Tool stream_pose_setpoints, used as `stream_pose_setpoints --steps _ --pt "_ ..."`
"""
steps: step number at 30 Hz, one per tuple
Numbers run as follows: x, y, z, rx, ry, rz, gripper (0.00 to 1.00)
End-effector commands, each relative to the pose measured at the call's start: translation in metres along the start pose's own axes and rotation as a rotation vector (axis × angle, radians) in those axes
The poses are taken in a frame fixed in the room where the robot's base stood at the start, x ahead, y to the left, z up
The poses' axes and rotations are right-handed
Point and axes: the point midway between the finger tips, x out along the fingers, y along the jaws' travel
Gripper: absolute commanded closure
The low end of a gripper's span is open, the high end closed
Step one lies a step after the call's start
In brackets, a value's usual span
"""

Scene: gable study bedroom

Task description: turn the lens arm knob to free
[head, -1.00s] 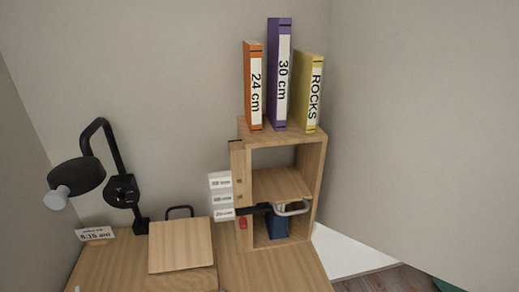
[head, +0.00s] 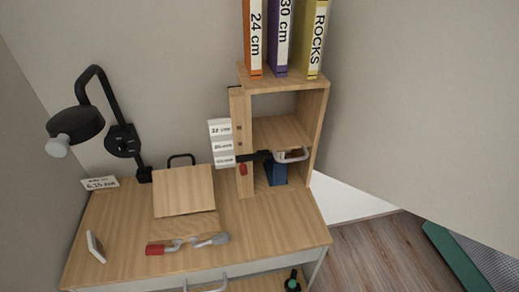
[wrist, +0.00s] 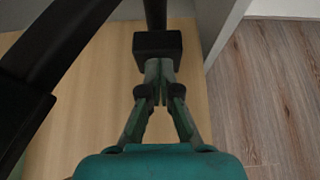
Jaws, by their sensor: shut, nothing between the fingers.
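The black lens arm (head: 103,92) rises at the back left of the desk and ends in a round black head (head: 76,124) with a pale tip. A round black knob (head: 123,140) sits on its upright part. Its setting is too small to read. My gripper (wrist: 160,72) shows in the wrist view with its fingers shut and empty. The fingertips are just below a black block (wrist: 157,43) with a black post above it. I cannot tell whether they touch, or what the block belongs to. I cannot make out my gripper beside the knob in the head view.
The desk (head: 110,220) carries a sloped wooden board (head: 183,190), a red-handled tool (head: 157,249) and a small white stand (head: 96,246). A wooden shelf unit (head: 239,150) stands at the back right. Floor (head: 375,250) shows to the right.

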Motion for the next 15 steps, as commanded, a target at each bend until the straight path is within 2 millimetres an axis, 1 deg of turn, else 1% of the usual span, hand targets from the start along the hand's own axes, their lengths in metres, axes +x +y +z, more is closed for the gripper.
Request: stream_pose_setpoints --steps 15 --pt "0.001 0.013 -0.001 0.000 -0.001 0.001 1.00"
